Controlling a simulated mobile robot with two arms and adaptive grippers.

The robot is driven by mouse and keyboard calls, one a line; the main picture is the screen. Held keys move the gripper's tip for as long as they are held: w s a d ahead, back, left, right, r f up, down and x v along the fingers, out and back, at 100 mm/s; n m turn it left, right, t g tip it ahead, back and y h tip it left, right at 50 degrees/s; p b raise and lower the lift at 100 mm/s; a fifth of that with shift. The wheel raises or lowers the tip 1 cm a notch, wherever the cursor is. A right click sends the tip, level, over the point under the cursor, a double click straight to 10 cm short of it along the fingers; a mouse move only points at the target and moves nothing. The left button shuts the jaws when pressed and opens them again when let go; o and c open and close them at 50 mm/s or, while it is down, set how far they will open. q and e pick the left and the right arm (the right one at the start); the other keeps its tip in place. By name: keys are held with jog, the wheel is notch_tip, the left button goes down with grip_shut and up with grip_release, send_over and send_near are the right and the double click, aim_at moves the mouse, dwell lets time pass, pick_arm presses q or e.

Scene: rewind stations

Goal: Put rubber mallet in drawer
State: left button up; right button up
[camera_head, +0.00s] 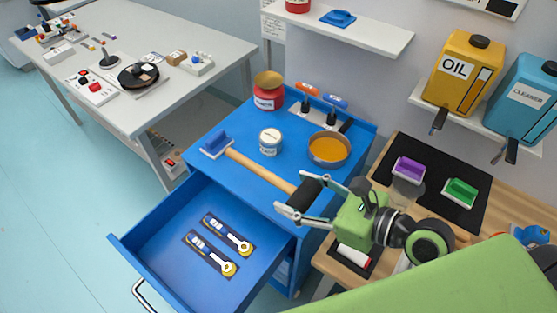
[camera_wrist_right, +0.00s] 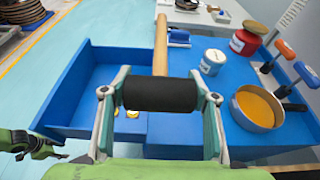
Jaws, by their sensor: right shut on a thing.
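The rubber mallet has a black head (camera_head: 307,191) and a pale wooden handle (camera_head: 262,170). My right gripper (camera_head: 303,197) is shut on the black head; the wrist view also shows the head (camera_wrist_right: 160,95) between the fingers. The handle points away, over the blue cabinet top. I cannot tell whether it touches the top. The blue drawer (camera_head: 178,218) is pulled open at the cabinet's front left, and the mallet head is to its right. Two wrenches (camera_head: 228,233) (camera_head: 211,254) lie in it on dark patches. My left gripper (camera_wrist_right: 22,145) shows partly at the wrist view's left edge.
The drawer's left half is free. A wooden bench (camera_head: 510,195) stands on the right.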

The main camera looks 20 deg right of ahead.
jog(key=w+d+f, duration=0.3)
jog(key=w+f, duration=0.1)
jog(key=w, duration=0.4)
send_over(295, 184)
jog(key=f, duration=0.2)
jog(key=s+f, duration=0.1)
jog(key=f, duration=0.1)
jog(key=shift+a+f, duration=0.1)
jog(key=shift+a, duration=0.05)
jog(key=shift+w+f+b, duration=0.3)
jog(key=shift+w+f, duration=0.15)
jog(key=shift+f, duration=0.05)
jog(key=f, duration=0.3)
jog(key=shift+w+d+f, duration=0.15)
jog(key=shift+d+f, duration=0.05)
pick_arm(q)
jog(key=shift+s+f, duration=0.75)
jog(key=shift+f, duration=0.3)
jog(key=shift+s, duration=0.15)
pick_arm(e)
jog(key=o, duration=0.9)
jog(key=shift+f, duration=0.2)
jog(key=o, duration=0.4)
